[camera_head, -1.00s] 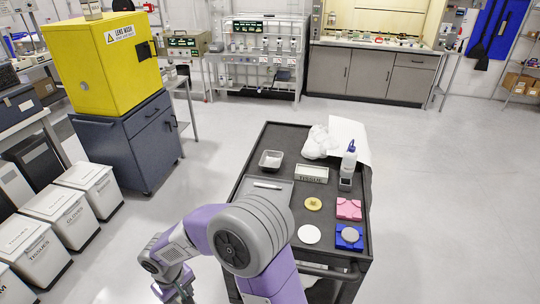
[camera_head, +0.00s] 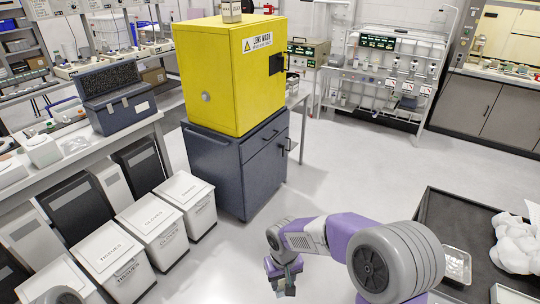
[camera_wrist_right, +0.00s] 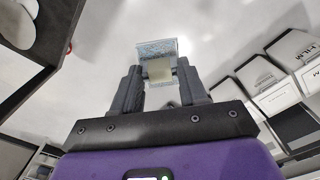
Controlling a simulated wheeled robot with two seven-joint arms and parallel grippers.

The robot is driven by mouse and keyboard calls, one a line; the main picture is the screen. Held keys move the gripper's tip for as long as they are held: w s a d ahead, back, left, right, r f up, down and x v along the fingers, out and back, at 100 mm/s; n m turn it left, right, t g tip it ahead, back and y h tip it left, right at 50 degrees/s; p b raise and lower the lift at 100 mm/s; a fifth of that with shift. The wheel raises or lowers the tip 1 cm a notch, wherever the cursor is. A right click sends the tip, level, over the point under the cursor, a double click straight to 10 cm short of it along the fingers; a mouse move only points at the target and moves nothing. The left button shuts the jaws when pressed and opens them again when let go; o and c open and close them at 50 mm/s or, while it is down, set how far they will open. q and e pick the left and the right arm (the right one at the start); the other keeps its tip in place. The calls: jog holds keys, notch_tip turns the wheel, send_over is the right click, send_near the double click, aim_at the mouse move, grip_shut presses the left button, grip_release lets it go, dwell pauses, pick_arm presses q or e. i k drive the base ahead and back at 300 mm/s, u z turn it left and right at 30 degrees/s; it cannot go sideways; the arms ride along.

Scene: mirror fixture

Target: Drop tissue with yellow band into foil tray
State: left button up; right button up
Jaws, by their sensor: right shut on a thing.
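My right gripper (camera_head: 284,279) hangs over the floor, left of the dark cart (camera_head: 433,208) and in front of the white bins. In the right wrist view my right gripper (camera_wrist_right: 159,82) is shut on a small pale blue, tissue-like piece (camera_wrist_right: 156,48) with a pale yellowish patch (camera_wrist_right: 160,69), which I take to be the tissue with the yellow band. In the head view the held piece is too small to make out well. The foil tray (camera_head: 457,264) is a shiny shallow dish on the cart, partly behind my right arm. My left gripper is not seen.
Lidded white bins (camera_head: 112,256) stand on the floor at left, with labels including tissues and gloves. A yellow cabinet (camera_head: 225,85) sits on a dark blue cupboard (camera_head: 215,165). Crumpled white cloth (camera_head: 515,245) lies on the cart. Open floor separates bins and cart.

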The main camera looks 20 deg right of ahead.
aim_at(454, 269)
jog(key=z, duration=0.45)
jog(key=i, duration=1.95)
jog(key=z, duration=1.7)
jog(key=i, duration=0.85)
jog(key=z, duration=0.95)
